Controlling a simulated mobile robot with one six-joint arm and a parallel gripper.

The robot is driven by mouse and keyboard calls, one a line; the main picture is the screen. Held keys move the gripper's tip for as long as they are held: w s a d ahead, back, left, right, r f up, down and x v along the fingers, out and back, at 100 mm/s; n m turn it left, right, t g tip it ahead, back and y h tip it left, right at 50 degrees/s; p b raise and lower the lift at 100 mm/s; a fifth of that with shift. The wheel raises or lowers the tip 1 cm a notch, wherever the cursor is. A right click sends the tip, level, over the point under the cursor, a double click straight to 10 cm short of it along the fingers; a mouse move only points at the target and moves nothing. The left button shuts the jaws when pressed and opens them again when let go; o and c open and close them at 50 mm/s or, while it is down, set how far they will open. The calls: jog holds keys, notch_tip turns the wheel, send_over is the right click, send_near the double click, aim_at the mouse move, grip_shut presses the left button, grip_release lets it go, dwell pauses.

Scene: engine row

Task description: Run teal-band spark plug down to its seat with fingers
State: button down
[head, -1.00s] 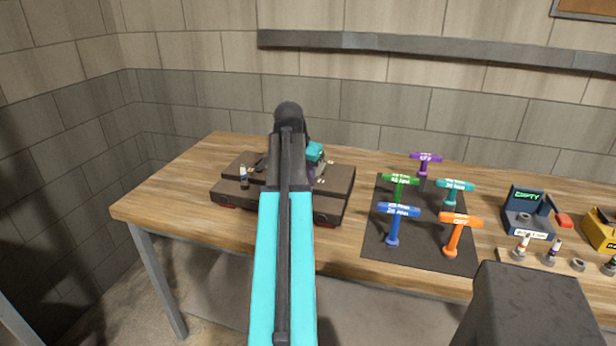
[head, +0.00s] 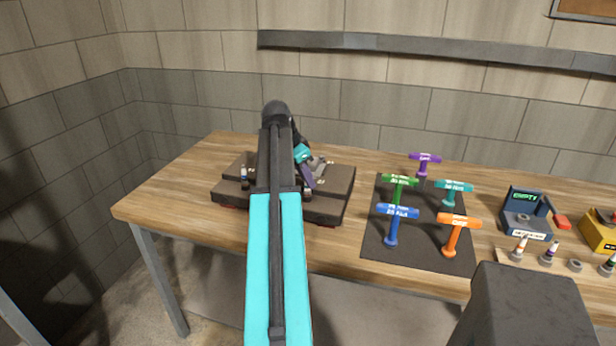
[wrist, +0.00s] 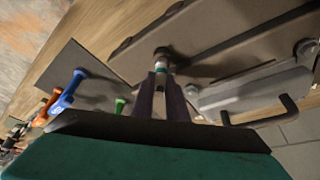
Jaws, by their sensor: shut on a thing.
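The dark engine block (head: 335,205) lies on the left part of the wooden bench and also fills the upper part of the wrist view (wrist: 215,28). In the wrist view my gripper (wrist: 160,80) is shut on the white body of the teal-band spark plug (wrist: 161,68). The plug's metal end meets a round dark well in the block; how deep it sits is hidden. In the head view my gripper (head: 308,184) shows just right of my arm, over the block, and the plug is hidden there.
A black mat (head: 380,245) right of the block carries several upright T-handle tools, blue (head: 397,212), orange (head: 458,222) and others. Further right are a box reading EMPTY (head: 528,212) and a row of plugs (head: 519,247). A silver plate with a bent black rod (wrist: 272,112) lies near my fingers.

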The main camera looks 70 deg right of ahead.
jog(key=m, duration=0.2)
jog(key=m+g+y, duration=0.1)
jog(key=m, duration=0.2)
jog(key=shift+d+m+y, duration=0.1)
jog(key=shift+m+y, duration=0.2)
jog(key=shift+f+m+g+y, duration=0.15)
jog(key=shift+m+y, duration=0.4)
jog(key=shift+m, duration=0.8)
jog(key=shift+r+m+g+y, duration=0.1)
jog(key=shift+m+g+y, duration=0.3)
jog(key=shift+m, duration=0.95)
jog(key=c, duration=1.7)
grip_release()
jog(key=shift+o, duration=0.2)
jog(key=shift+p+v, duration=1.45)
jog(key=shift+v, duration=0.2)
jog(key=p+v, duration=1)
jog(key=shift+s+r+p, duration=0.15)
jog(key=shift+r+p, duration=0.15)
